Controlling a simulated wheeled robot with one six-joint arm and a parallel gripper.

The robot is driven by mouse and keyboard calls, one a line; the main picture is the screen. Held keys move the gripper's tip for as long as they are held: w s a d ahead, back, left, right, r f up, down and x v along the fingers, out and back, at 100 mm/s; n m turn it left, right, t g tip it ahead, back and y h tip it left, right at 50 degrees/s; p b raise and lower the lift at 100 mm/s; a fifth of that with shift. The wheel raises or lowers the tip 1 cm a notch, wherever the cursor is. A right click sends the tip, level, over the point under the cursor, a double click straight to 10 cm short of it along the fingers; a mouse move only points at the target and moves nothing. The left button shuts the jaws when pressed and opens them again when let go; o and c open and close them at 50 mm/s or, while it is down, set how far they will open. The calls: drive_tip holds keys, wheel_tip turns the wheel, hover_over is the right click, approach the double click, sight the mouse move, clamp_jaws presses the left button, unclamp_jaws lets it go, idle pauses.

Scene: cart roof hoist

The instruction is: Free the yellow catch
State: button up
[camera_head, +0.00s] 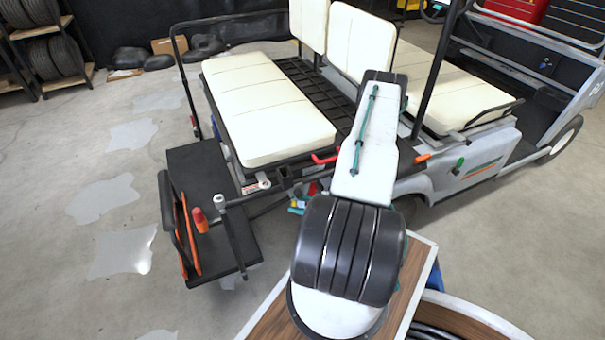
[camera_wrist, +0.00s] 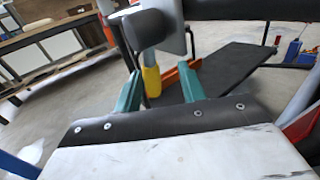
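I see no contact, and the distance is hard to tell. Nothing shows in the grip. In the head view my arm covers the middle of the cart, and I cannot make out the yellow catch or my fingertips there.
The cart's black rear footplate (camera_head: 226,253) has an orange bar (camera_head: 191,236), also seen in the wrist view (camera_wrist: 177,75). A red handle (camera_head: 325,158) and an orange-red knob (camera_head: 200,219) stick out near the cream seat (camera_head: 265,108). The floor (camera_head: 60,270) at left is clear.

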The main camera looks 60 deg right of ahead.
drive_tip(key=v, duration=0.8)
drive_tip(key=a+r+n+g, duration=0.5)
drive_tip(key=r+n+g, duration=0.1)
drive_tip(key=r, duration=0.4)
drive_tip(key=w+a+r+n+g+y, duration=0.1)
drive_tip(key=a+r+n+g, duration=0.4)
drive_tip(key=r, duration=0.5)
drive_tip(key=a+r+n+g+y, duration=0.1)
drive_tip(key=a+r+n+g, duration=0.4)
drive_tip(key=r, duration=0.5)
drive_tip(key=shift+w+a+n+g, duration=0.25)
drive_tip(key=shift+a+n+g, duration=0.15)
drive_tip(key=shift+n+g, duration=0.75)
drive_tip(key=shift+r, duration=0.1)
